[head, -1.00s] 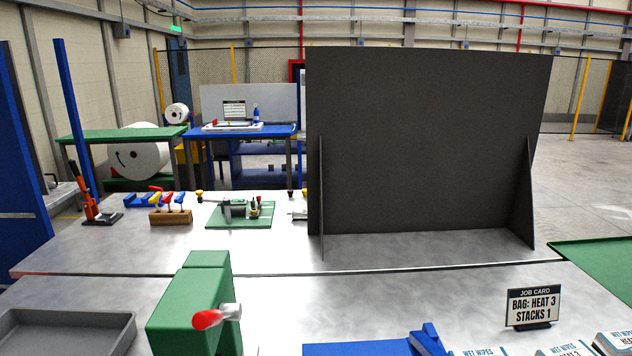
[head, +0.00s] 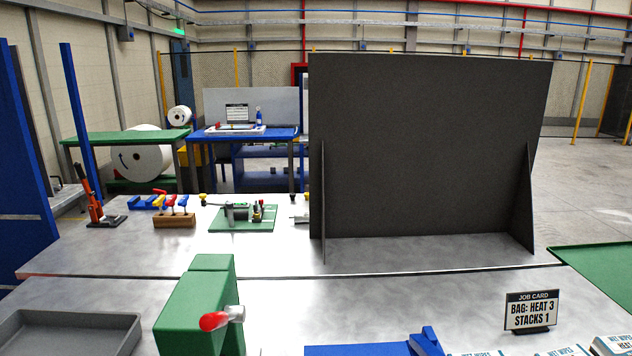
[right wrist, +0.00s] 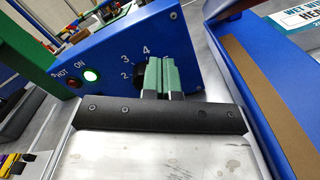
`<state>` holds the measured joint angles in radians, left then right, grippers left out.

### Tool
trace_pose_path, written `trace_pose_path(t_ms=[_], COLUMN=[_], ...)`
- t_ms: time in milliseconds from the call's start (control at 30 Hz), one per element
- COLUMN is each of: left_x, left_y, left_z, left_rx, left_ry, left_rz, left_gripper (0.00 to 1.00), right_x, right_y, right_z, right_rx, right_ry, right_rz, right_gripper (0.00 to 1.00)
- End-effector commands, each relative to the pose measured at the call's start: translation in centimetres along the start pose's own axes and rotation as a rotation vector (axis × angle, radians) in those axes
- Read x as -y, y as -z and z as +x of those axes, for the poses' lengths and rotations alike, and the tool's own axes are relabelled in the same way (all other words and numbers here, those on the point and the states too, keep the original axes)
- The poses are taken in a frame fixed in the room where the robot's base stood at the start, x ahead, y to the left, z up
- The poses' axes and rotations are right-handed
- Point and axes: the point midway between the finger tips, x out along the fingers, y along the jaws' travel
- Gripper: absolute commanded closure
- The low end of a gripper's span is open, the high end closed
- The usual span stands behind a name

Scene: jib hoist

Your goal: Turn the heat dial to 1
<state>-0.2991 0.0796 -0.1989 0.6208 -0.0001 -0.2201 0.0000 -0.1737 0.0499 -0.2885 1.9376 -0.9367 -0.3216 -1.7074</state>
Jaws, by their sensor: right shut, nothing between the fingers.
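The black heat dial (right wrist: 141,79) is on a blue panel (right wrist: 115,62) in the right wrist view, mostly hidden behind my right gripper. The head view shows neither gripper. It shows a job card (head: 532,312) reading "BAG: HEAT 3 STACKS 1".
A green housing (head: 198,305) with a red-tipped lever (head: 215,320) stands on the metal bench. A grey tray (head: 70,325) is at left, wipes packs (head: 610,344) at right.

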Motion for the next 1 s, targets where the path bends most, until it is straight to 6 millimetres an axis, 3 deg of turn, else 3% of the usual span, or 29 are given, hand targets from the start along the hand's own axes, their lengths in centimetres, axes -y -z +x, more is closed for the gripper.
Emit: trace_pose_path(t_ms=[33,667,1000], left_x=[-0.1,-0.1,-0.1], left_y=[0.0,0.0,0.0], left_z=[0.0,0.1,-0.8], left_rx=[0.000,0.001,0.001], left_ry=[-0.001,-0.002,-0.002], left_rz=[0.000,0.001,0.001], left_gripper=[0.57,0.57,0.57], right_x=[-0.2,-0.5,-1.3], right_y=[-0.6,-0.5,-0.8], right_z=[0.3,0.3,0.3], right_rx=[0.015,0.017,0.016], right_ry=[-0.006,-0.008,-0.013], right_rz=[0.001,0.003,0.006], right_gripper=[1.00,1.00,1.00])
